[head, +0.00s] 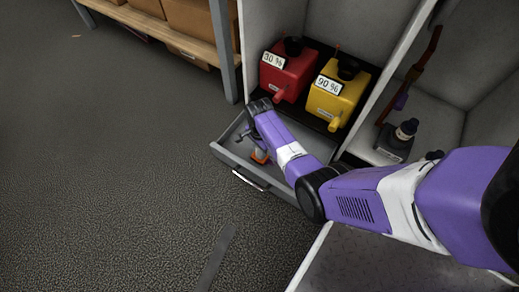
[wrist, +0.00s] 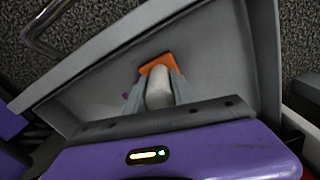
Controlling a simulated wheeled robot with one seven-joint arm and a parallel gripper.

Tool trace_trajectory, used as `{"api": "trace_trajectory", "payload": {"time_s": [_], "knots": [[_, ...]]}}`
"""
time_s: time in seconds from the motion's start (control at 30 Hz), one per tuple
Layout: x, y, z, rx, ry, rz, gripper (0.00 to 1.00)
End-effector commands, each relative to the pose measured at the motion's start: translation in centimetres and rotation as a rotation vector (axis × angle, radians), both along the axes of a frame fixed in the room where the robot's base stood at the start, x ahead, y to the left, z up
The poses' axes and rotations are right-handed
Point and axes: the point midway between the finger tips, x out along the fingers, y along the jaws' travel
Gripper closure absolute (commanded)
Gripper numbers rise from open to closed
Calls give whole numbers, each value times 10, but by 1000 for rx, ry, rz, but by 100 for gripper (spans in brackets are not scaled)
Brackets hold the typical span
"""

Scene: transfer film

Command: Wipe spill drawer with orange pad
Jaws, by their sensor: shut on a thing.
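The spill drawer (head: 231,152) is a grey open drawer pulled out below the shelf with the canisters. My gripper (head: 258,150) is down inside the drawer, shut on the orange pad (head: 260,157). In the wrist view the orange pad (wrist: 160,62) shows at the fingertips of my gripper (wrist: 160,80), over the grey drawer floor (wrist: 215,55). A small purple patch (wrist: 126,96) shows beside the fingers on the left. I cannot tell whether the pad touches the floor. My arm hides the right part of the drawer in the head view.
A red canister (head: 287,71) marked 30 % and a yellow canister (head: 336,95) marked 90 % stand on the shelf above the drawer. A dark bottle-like device (head: 397,139) stands in the right compartment. A wooden rack (head: 166,25) holds boxes.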

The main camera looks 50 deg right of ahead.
Motion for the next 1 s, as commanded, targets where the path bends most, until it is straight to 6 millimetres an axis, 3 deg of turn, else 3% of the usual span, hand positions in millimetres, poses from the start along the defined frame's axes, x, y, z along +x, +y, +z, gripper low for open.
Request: {"api": "trace_trajectory", "payload": {"time_s": [0.47, 1.0], "knots": [[-2, 0, -5, 0, 0, 0, 100], [-37, -1, -2, 0, 1, 0, 100]]}}
